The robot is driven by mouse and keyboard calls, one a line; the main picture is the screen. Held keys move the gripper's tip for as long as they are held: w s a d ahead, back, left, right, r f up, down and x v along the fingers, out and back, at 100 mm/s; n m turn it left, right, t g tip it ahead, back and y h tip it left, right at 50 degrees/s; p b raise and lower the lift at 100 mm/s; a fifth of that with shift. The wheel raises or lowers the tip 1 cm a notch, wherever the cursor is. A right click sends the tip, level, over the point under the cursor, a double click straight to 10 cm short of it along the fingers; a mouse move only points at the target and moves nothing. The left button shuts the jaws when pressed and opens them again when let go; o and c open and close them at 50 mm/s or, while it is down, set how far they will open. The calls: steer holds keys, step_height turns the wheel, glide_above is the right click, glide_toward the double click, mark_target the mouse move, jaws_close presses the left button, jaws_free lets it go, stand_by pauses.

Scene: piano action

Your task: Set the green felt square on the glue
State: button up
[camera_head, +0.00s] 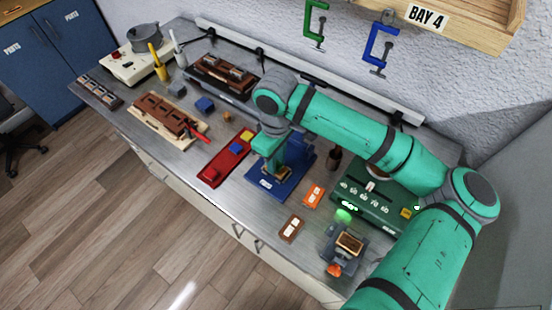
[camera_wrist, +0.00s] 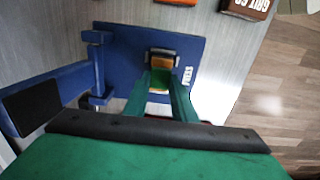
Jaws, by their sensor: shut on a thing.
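My gripper (camera_wrist: 160,82) is shut on the green felt square (camera_wrist: 160,75), which shows between the two fingertips in the wrist view. A small wooden piece (camera_wrist: 158,97) shows just below and beside the felt, over the blue fixture (camera_wrist: 120,50). I cannot tell whether the felt touches the piece. The glue cannot be made out; the fingers and felt cover that spot. In the head view my gripper (camera_head: 266,168) is low over the front of the blue fixture (camera_head: 268,188), and the felt is hidden there.
A red tray (camera_head: 212,172) with yellow and blue squares lies left of the fixture. An orange block (camera_head: 314,195), a brown block (camera_head: 292,228) and a green control box (camera_head: 375,207) lie to the right. The fixture's blue upright (camera_wrist: 97,65) stands beside my gripper.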

steer(key=shift+f, duration=0.15)
steer(key=o, duration=1.1)
step_height(320, 180, up, 11)
steer(key=shift+f, duration=0.1)
